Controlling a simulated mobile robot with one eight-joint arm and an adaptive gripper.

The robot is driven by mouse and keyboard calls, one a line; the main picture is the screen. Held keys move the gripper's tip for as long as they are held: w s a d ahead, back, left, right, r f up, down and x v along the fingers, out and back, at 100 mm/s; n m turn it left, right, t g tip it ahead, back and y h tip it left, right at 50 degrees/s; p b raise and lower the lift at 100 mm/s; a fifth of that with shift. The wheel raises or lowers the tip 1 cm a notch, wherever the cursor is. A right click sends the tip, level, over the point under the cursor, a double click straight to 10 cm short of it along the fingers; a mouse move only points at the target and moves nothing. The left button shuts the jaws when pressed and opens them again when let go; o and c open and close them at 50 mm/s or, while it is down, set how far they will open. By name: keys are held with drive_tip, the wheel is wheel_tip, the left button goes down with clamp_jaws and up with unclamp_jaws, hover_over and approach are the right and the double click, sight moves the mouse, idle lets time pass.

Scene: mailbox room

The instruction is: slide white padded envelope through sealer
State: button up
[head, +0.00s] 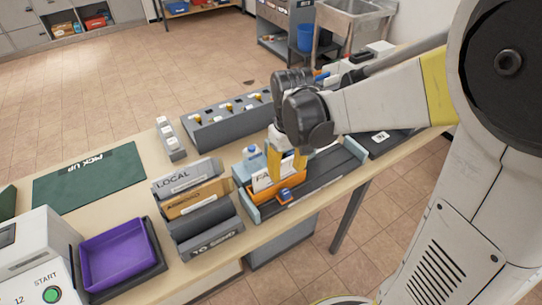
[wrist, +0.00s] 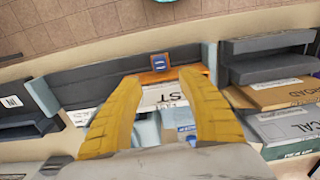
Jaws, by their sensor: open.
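No plain white padded envelope can be made out for certain. A white item lettered "FA" (head: 262,180) stands in an orange holder (head: 291,190) with a blue tag, on the counter. In the wrist view a white item lettered "ST" (wrist: 165,96) lies behind the orange piece (wrist: 152,77). My gripper (head: 287,168) is over this spot, its yellow fingers spread. In the wrist view the fingers (wrist: 160,80) stand apart on either side of the white item. I cannot tell whether they touch it. A white machine with a green START button (head: 40,252) stands at lower left; I cannot tell whether it is the sealer.
A purple tray (head: 112,256) sits beside the machine. Sorting bins marked LOCAL (head: 176,182) and TO SEND (head: 214,243) stand left of my gripper. A grey block with yellow-topped knobs (head: 228,121) is behind. A green PICK UP mat (head: 88,176) is clear.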

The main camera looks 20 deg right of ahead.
sight(285, 191)
wheel_tip(285, 191, down, 10)
drive_tip(key=b, duration=0.4)
drive_tip(key=shift+f, duration=0.15)
clamp_jaws()
